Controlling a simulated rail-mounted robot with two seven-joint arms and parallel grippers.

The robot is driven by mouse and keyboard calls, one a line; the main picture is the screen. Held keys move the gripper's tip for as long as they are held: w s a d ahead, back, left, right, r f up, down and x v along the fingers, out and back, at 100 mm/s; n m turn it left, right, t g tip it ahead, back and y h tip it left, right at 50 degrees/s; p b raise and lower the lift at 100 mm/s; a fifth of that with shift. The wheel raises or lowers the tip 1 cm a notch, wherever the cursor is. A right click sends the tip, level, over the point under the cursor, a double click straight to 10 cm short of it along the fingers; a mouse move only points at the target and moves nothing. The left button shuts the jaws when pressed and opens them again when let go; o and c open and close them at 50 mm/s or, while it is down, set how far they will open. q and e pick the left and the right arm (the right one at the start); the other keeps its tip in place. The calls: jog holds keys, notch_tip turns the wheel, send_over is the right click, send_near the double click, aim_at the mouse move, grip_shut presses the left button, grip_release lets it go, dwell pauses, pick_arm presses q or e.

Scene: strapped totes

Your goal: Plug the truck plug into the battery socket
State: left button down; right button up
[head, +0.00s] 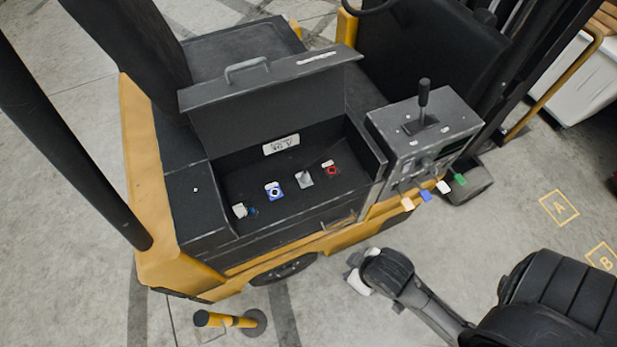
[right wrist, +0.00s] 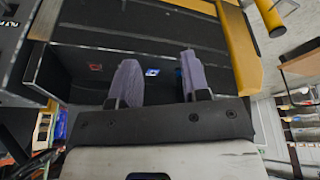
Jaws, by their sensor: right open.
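A yellow and black truck has an open battery compartment (head: 240,180). On its floor sit a pale and teal fitting (head: 243,210), a blue fitting (head: 274,191), a grey fitting (head: 304,177) with an upright part, and a red fitting (head: 331,170). I cannot tell which is the battery socket or the truck plug. My right gripper (head: 353,272) is outside the compartment, in front of the truck's side. In the right wrist view its two fingers (right wrist: 158,82) are apart and empty, with a blue fitting (right wrist: 152,72) beyond, between them. My left gripper is not in view.
The raised lid (head: 275,85) stands behind the compartment. A control box (head: 425,130) with a lever is to its right, with several coloured tags (head: 425,195) below. Floor markings A and B are at right.

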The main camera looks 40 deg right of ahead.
jog(key=shift+s+d, duration=0.1)
jog(key=shift+d, duration=0.25)
jog(key=shift+o, duration=1.2)
jog(key=shift+w+a+f, duration=0.1)
jog(key=shift+w+a, duration=0.15)
jog(key=shift+o, duration=0.2)
jog(key=w+a+f+n+y+b, duration=0.1)
jog(key=w+a+f, duration=0.2)
jog(key=w+a, duration=0.2)
jog(key=w+a+f+n+g+y+b, duration=0.1)
jog(key=w+a+f+y, duration=0.1)
jog(key=w+a, duration=0.4)
jog(key=shift+w+f+n, duration=0.25)
jog(key=shift+f+n, duration=0.05)
jog(key=shift+f, duration=0.3)
jog(key=m+g+h+b, duration=0.3)
jog(key=m, duration=0.5)
send_over(303, 176)
jog(key=shift+f, duration=0.95)
jog(key=shift+w+d+r, duration=0.1)
jog(key=shift+d, duration=0.55)
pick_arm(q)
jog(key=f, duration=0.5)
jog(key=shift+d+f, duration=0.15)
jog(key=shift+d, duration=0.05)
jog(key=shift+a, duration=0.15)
